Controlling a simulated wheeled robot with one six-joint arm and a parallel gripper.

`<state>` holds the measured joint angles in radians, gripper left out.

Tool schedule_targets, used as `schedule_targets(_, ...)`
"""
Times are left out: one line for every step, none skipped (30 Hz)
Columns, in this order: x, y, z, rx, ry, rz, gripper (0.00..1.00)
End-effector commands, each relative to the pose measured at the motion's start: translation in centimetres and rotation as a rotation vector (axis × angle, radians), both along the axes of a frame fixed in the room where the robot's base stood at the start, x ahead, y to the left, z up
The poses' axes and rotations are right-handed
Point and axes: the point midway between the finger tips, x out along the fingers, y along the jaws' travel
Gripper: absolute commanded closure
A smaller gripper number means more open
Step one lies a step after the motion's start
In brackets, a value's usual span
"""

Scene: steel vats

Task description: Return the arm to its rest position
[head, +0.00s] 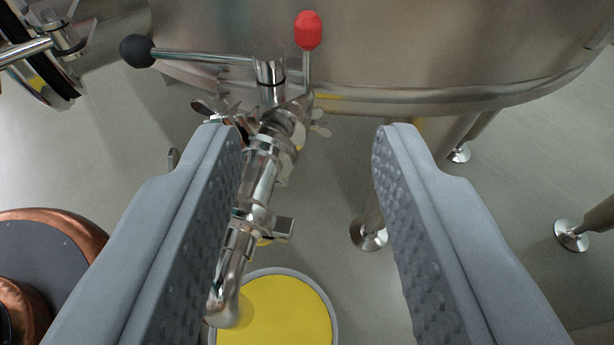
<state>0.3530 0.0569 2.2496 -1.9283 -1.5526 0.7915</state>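My gripper (308,140) is open and empty, its two grey fingers wide apart in the head view. A steel valve and pipe assembly (262,170) shows between the fingers, close to the left one, which hides part of it. I cannot tell whether they touch. A lever with a red knob (308,32) points up from the valve. A lever with a black knob (138,50) reaches out to the left. The rest of my arm is not in view.
The steel vat (400,50) fills the top, standing on legs with round feet (369,234). A yellow disc (275,312) lies below the pipe's outlet. A copper-coloured round object (70,230) is at lower left, with other pipework (50,40) at upper left. Floor shows at right.

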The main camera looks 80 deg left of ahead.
Motion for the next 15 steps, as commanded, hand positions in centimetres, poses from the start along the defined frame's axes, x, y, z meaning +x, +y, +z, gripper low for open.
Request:
schedule_targets(0.0, 0.0, 0.0, 0.0, 0.0, 0.0, 0.62)
schedule_targets(0.0, 0.0, 0.0, 0.0, 0.0, 0.0, 0.62)
schedule_targets(0.0, 0.0, 0.0, 0.0, 0.0, 0.0, 0.62)
schedule_targets(0.0, 0.0, 0.0, 0.0, 0.0, 0.0, 0.62)
schedule_targets(0.0, 0.0, 0.0, 0.0, 0.0, 0.0, 0.62)
schedule_targets(0.0, 0.0, 0.0, 0.0, 0.0, 0.0, 0.62)
schedule_targets(0.0, 0.0, 0.0, 0.0, 0.0, 0.0, 0.62)
schedule_targets(0.0, 0.0, 0.0, 0.0, 0.0, 0.0, 0.62)
schedule_targets(0.0, 0.0, 0.0, 0.0, 0.0, 0.0, 0.62)
schedule_targets(0.0, 0.1, 0.0, 0.0, -0.002, -0.001, 0.62)
schedule_targets(0.1, 0.1, 0.1, -0.001, -0.006, -0.004, 0.62)
schedule_targets(0.2, 0.2, 0.4, -0.002, -0.017, -0.012, 0.62)
schedule_targets(0.3, 0.4, 0.7, -0.004, -0.03, -0.023, 0.62)
schedule_targets(0.5, 0.5, 1.0, -0.005, -0.048, -0.037, 0.62)
schedule_targets(0.8, 0.8, 1.7, -0.008, -0.076, -0.062, 0.62)
